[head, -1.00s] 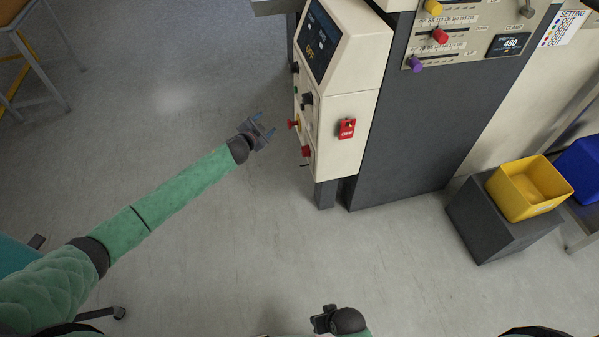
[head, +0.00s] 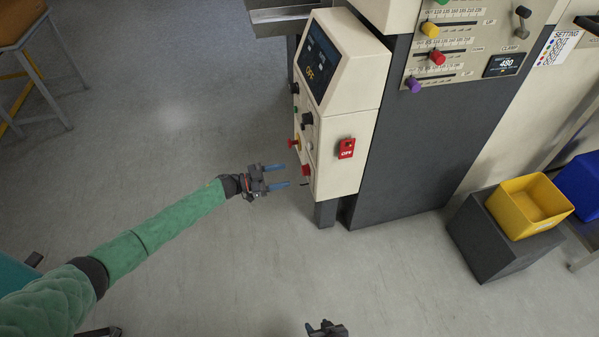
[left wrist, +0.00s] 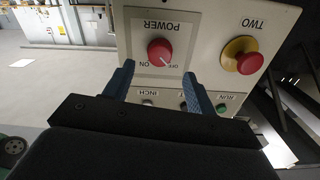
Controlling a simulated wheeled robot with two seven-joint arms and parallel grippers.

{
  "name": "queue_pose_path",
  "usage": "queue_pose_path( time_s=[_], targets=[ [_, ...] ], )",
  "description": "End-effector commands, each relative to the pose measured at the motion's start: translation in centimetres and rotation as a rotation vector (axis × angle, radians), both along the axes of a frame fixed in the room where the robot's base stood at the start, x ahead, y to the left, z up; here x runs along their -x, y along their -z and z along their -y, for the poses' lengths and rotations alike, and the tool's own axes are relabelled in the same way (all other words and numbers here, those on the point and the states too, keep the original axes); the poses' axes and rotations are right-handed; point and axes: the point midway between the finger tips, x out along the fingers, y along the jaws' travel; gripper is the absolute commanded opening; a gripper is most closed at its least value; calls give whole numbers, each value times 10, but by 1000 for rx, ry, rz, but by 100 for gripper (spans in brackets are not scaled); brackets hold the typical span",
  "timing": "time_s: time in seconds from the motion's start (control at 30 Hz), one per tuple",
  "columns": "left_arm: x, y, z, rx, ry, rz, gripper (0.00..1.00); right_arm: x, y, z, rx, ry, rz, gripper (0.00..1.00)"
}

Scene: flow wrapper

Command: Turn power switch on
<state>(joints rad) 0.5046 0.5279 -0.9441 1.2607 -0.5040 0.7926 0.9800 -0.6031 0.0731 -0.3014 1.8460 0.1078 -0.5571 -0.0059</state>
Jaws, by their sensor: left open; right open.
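The power switch is a red round knob (left wrist: 160,52) on a panel marked POWER, which appears upside down in the left wrist view. Its white pointer line points toward the OFF label; ON is beside it. In the head view the knob (head: 306,170) is low on the narrow side of the cream control cabinet (head: 345,115). My left gripper (head: 281,175) is open just in front of it; its blue fingers (left wrist: 158,88) point at the panel on either side of the knob, apart from it. My right gripper (head: 326,328) is at the bottom edge, open and away from the cabinet.
A red-and-yellow push button (left wrist: 240,57) sits beside the power knob, with INCH and RUN buttons nearby. The cabinet's display (head: 316,65) reads OFF. A red OFF switch (head: 347,148) is on its front. A yellow bin (head: 530,205) stands at the right.

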Motion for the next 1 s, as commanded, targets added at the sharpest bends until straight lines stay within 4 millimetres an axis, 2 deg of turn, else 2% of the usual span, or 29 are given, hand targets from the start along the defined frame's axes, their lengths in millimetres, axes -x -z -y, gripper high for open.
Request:
queue_pose_path(
  time_s=[0.3,0.5,0.9,1.0],
  targets=[
    [-11,-1,44,0,0,2,56,0,-3,0,0,0,-1,45],
    [-17,0,63,-1,-2,2,56,0,-4,0,0,-1,-2,45],
    [-19,0,69,-1,-2,3,56,1,-4,-1,-2,-1,-2,45],
    [-19,0,69,-1,-2,3,37,1,-4,-1,-2,-1,-2,45]
  ],
)
